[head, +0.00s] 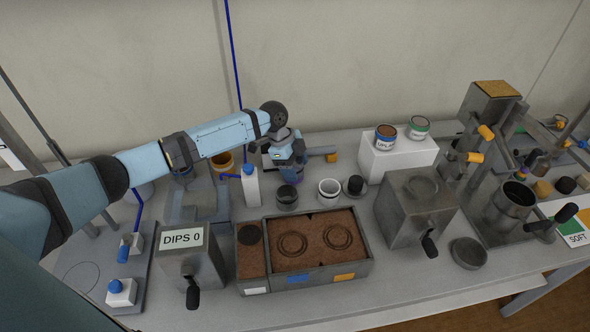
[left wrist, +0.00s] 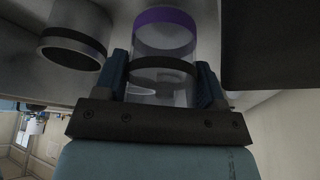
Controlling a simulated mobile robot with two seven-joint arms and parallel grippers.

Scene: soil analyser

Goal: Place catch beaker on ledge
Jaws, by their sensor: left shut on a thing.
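My left gripper (head: 291,168) is at the back middle of the bench, pointing down, and largely hides what it holds in the head view. In the left wrist view the same gripper (left wrist: 166,90) is shut on a clear beaker (left wrist: 164,42) with a purple band and a black band, one finger on each side of it. I take this as the catch beaker. Its lower end and whether it touches a surface are hidden. I cannot tell for certain which surface is the ledge. My right gripper is not in view.
A dark-rimmed cup (head: 287,197) and a white cup (head: 329,191) stand just in front of the gripper. A white bottle (head: 250,187) is at its left. A soil tray (head: 364,270) lies nearer. A white block (head: 397,160) with two cans is to the right.

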